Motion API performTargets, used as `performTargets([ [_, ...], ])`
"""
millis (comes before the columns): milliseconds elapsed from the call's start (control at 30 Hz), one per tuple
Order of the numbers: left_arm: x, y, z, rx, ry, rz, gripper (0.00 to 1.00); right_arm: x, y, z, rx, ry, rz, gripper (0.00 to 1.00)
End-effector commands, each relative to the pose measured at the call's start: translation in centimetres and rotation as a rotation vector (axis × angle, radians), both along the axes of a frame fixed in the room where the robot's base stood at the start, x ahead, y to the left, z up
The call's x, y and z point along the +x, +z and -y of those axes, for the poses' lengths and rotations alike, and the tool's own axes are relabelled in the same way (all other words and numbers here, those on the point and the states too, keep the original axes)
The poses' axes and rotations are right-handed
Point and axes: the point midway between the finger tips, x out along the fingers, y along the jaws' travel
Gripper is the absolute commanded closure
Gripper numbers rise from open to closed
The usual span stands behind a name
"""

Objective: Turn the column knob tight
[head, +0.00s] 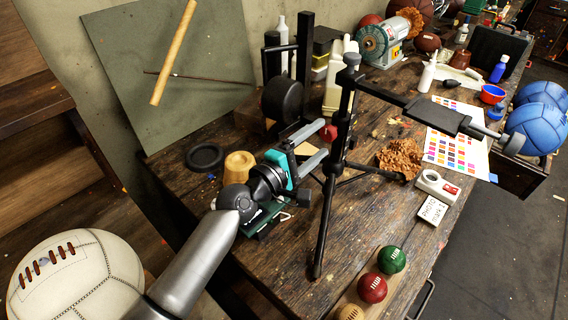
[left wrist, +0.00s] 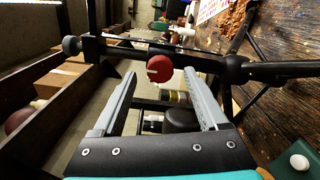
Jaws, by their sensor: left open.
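A black stand (head: 340,120) with a thin upright column and splayed legs stands on the wooden workbench. A red round knob (head: 328,133) sits at its column, at mid height. My left gripper (head: 318,141), with a teal body and grey fingers, reaches the knob from the left. Its jaws are open, with the fingertips on either side of the knob. Contact with the knob cannot be told. My right gripper is not in view.
The stand's boom (head: 435,113) reaches right towards blue balls (head: 540,115). Small red and green balls (head: 373,288) lie at the front. A tan cup (head: 239,165) and black ring (head: 205,157) are beside my left arm. A bench grinder (head: 385,42) is behind.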

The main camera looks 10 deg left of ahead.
Motion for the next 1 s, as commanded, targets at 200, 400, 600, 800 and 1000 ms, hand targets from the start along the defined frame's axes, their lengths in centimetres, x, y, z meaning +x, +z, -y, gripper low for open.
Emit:
performTargets([
  [200, -3.8, -0.2, -2.5, 0.003, -0.001, -0.004, 0.24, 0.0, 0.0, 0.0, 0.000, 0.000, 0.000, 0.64],
  [400, -7.0, -0.3, -4.7, 0.004, -0.001, -0.003, 0.24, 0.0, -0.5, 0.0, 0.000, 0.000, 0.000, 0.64],
  [600, -9.1, -0.2, -6.1, 0.002, -0.001, -0.002, 0.24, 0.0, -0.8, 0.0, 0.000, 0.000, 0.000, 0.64],
  [800, -9.9, 0.0, -6.6, 0.002, -0.001, -0.001, 0.24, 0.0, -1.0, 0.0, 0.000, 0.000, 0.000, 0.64],
  [1000, -9.9, 0.0, -6.7, 0.002, -0.001, -0.001, 0.24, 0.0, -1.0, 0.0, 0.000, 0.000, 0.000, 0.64],
])
